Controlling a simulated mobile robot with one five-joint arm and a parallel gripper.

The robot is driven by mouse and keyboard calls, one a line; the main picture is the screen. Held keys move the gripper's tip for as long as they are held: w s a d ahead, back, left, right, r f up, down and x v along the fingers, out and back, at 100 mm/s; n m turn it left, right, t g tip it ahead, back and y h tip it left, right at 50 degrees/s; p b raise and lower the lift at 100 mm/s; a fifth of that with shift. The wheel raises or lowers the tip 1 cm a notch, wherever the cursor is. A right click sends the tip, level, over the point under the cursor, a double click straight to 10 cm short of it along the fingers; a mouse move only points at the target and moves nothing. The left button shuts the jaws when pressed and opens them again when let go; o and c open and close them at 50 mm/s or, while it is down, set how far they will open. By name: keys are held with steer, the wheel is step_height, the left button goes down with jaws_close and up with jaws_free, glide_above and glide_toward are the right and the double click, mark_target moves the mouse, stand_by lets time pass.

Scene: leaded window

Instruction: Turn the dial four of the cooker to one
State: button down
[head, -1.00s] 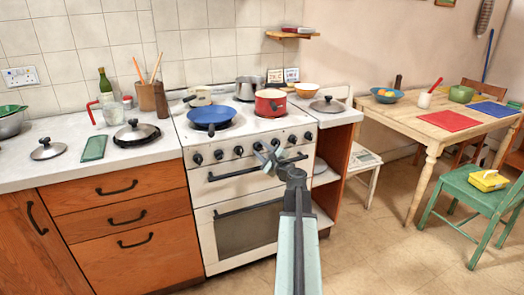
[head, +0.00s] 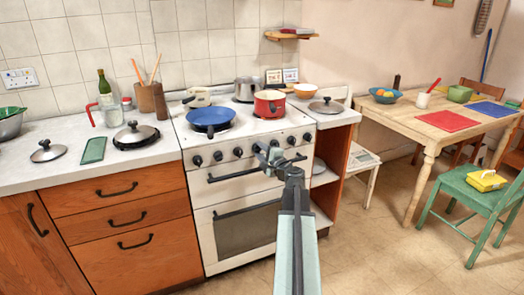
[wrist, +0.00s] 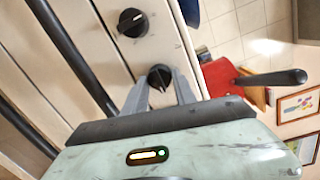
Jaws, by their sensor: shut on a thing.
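The white cooker (head: 207,185) has a row of black dials along its front. My gripper (head: 266,154) is at this row, right of the first three dials. In the wrist view my gripper (wrist: 160,92) has one finger on each side of a black dial (wrist: 160,77) and is shut on it. A pale pointer mark shows on this dial, running roughly up and down in the picture. By its place it looks like the fourth from the left. A neighbouring dial (wrist: 132,22) is free. My gripper hides the held dial in the head view.
The oven handle (head: 228,175) runs just below the dials. A blue pan (head: 210,117) and a red pot (head: 270,103) stand on the hob; the red pot's handle also shows in the wrist view (wrist: 272,78).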

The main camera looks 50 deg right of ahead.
steer(key=n, duration=0.5)
steer(key=shift+a+g+h+p, duration=0.1)
steer(key=shift+g+h+p, duration=0.2)
steer(key=shift+p, duration=0.1)
steer(key=shift+n, duration=0.4)
steer(key=c, duration=1)
jaws_free()
steer(key=v, duration=0.7)
steer(key=shift+s+p, duration=0.3)
steer(key=shift+a, duration=0.15)
